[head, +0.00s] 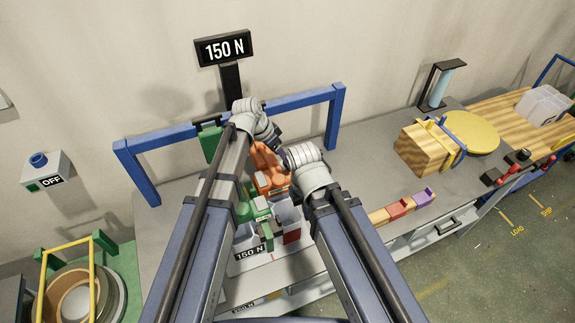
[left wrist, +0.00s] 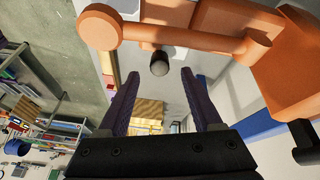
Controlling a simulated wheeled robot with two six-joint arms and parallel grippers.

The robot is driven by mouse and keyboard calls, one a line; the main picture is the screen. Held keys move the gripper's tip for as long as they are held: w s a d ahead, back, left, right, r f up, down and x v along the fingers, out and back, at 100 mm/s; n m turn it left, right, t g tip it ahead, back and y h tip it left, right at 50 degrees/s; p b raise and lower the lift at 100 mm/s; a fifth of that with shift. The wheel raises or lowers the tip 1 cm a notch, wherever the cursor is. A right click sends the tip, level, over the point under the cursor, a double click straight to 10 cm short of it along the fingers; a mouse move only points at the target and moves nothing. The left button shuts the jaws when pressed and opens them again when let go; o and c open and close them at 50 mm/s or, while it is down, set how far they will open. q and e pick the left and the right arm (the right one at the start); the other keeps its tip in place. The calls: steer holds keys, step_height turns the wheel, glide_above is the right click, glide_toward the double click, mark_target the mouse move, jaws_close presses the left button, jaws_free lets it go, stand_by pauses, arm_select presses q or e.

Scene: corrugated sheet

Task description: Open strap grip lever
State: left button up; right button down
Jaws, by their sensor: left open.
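An orange strap grip (head: 265,160) stands on the grey bench between my two arms, partly hidden by them. In the left wrist view its orange lever (left wrist: 185,38) crosses the top, with a round knob-like end at the left. A small dark round-tipped pin (left wrist: 159,64) shows just below the lever. My left gripper (head: 273,134) is beside the orange grip. In the left wrist view its jaws (left wrist: 161,75) are apart and empty, with the pin seen between the fingertips. My right wrist ends just right of the orange grip; its jaws are not clearly visible.
A green grip device (head: 256,207) and a "150 N" label (head: 251,253) are in front of the orange grip. A blue frame (head: 336,118) stands behind. Bare bench (head: 365,170) lies between.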

arm_select(q)
steer(key=b+x, duration=0.5)
steer(key=x, duration=0.1)
steer(key=shift+d+f, duration=0.1)
steer(key=shift+f, duration=0.15)
steer(key=shift+r, duration=0.1)
jaws_close()
stand_by(1.1)
